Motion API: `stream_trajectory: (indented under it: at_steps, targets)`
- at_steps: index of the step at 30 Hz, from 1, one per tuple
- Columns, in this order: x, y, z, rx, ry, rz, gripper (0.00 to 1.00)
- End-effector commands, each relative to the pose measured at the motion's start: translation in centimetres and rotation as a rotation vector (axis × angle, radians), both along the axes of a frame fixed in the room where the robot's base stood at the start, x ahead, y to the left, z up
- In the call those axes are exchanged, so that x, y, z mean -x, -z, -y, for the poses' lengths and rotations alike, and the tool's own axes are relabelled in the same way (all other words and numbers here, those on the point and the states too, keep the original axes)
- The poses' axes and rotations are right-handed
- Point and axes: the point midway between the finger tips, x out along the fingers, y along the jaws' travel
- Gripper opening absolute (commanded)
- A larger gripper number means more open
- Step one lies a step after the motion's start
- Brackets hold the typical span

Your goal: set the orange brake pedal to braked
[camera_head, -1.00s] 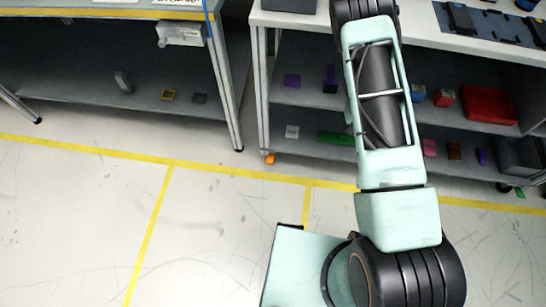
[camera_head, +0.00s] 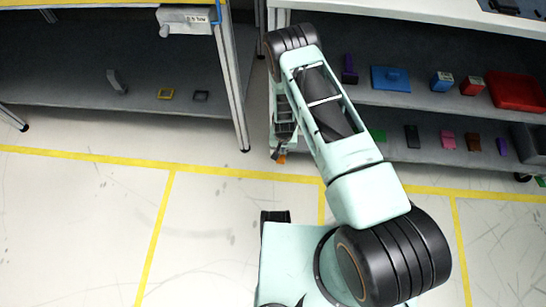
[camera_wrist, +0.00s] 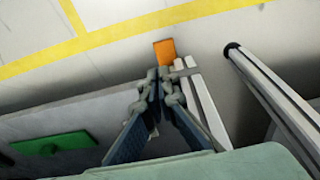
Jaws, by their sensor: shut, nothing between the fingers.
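The orange brake pedal (camera_wrist: 165,52) is a small flat plate low by the foot of the shelf unit. It shows just beyond my fingertips in the wrist view. My gripper (camera_wrist: 158,84) is shut and empty, its fingertips pointing at the pedal. In the head view the pedal (camera_head: 282,159) shows only as a small orange patch under my gripper (camera_head: 278,150), which hangs down in front of the shelf's left post. I cannot tell whether the fingertips touch the pedal, and its pressed state is unclear.
A shelf post (camera_wrist: 190,100) stands close to the right of my fingers in the wrist view, and a table leg (camera_wrist: 270,95) farther right. A lower shelf with a green part (camera_wrist: 55,144) is at left. The floor with yellow lines (camera_head: 90,156) is clear.

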Motion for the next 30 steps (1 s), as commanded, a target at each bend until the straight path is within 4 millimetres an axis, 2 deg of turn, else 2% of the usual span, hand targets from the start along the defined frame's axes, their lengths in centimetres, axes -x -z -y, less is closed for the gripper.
stream_trajectory:
  at_steps: [3,17,20,30]
  targets:
    - [0.3,0.7,-0.5,-0.008,0.003,0.002,0.0]
    - [0.3,1.3,-0.6,-0.009,0.003,0.003,0.0]
    - [0.1,2.4,-0.6,-0.009,0.003,0.003,0.0]
    - [-1.0,8.5,-0.5,-0.008,0.003,0.003,0.0]
